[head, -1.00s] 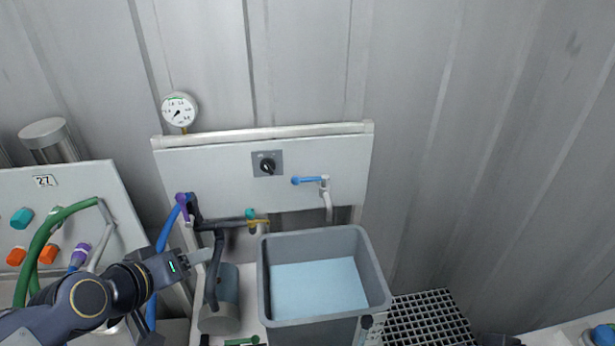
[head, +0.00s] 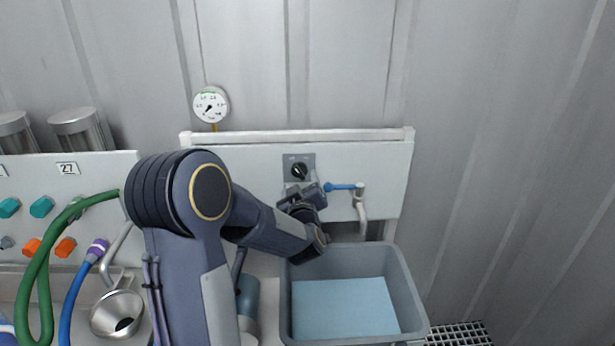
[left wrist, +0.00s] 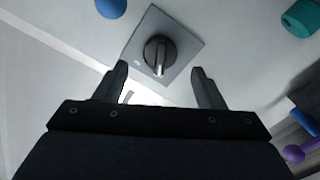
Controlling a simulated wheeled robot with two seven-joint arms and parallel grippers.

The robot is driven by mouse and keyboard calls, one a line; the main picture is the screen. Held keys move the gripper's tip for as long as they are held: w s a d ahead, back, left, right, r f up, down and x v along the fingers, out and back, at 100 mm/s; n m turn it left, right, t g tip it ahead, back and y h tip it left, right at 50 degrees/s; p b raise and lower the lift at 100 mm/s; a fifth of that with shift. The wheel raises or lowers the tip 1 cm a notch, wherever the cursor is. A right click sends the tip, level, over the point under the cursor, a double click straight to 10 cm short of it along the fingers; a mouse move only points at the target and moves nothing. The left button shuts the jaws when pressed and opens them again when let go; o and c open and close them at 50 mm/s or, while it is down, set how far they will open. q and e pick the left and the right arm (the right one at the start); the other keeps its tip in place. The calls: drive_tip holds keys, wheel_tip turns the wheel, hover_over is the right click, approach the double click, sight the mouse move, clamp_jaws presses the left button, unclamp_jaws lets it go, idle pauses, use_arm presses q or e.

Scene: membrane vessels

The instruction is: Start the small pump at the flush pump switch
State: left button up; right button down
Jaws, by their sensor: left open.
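The flush pump switch is a black rotary knob (head: 299,170) on a grey square plate on the white panel (head: 250,165). It also shows in the left wrist view, as a knob (left wrist: 158,56) with a pale pointer ridge. My left gripper (head: 307,187) is just below the knob in the head view. In the left wrist view its two fingers (left wrist: 160,88) are open and empty, one to each side below the knob, with the knob a little ahead between them. The small pump (head: 247,300) is partly hidden behind my left arm. My right gripper is not in view.
A blue-handled tap (head: 343,187) sits just right of the switch. A grey tub (head: 410,290) with light blue liquid stands below the panel. A pressure gauge (head: 210,105) is above left. Hoses and a steel funnel (head: 117,312) are at left.

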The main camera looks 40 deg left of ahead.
sight(300, 174)
use_arm(q)
drive_tip(key=shift+x, duration=2.15)
drive_tip(key=shift+s, duration=0.1)
